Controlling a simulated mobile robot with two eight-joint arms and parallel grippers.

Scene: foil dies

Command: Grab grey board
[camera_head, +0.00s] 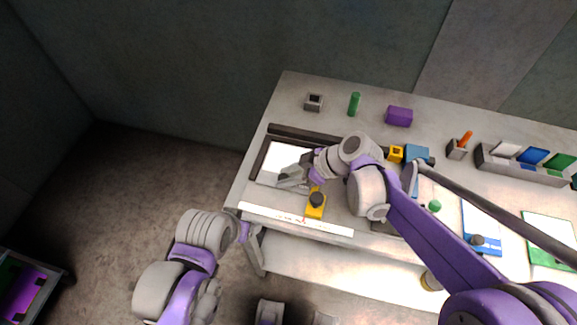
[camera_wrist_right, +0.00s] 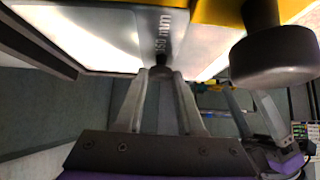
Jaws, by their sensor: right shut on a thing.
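My right gripper (camera_head: 290,178) is over the white lit panel (camera_head: 274,160) in the dark frame at the table's left. In the right wrist view, my right gripper (camera_wrist_right: 160,75) has its fingertips close together on a small dark knob at the edge of a grey board (camera_wrist_right: 165,38) with "50 mm" lettering. The gripper is shut on it. In the head view the board is hard to separate from the fingers. My left arm is at the lower left, in front of the table edge; its fingers are not clear.
A yellow block (camera_head: 315,210) with a black knob stands just right of the right gripper, and shows close in the wrist view (camera_wrist_right: 210,12). A white strip (camera_head: 295,220) lies along the front edge. Green (camera_head: 354,104) and purple (camera_head: 399,117) pieces stand behind.

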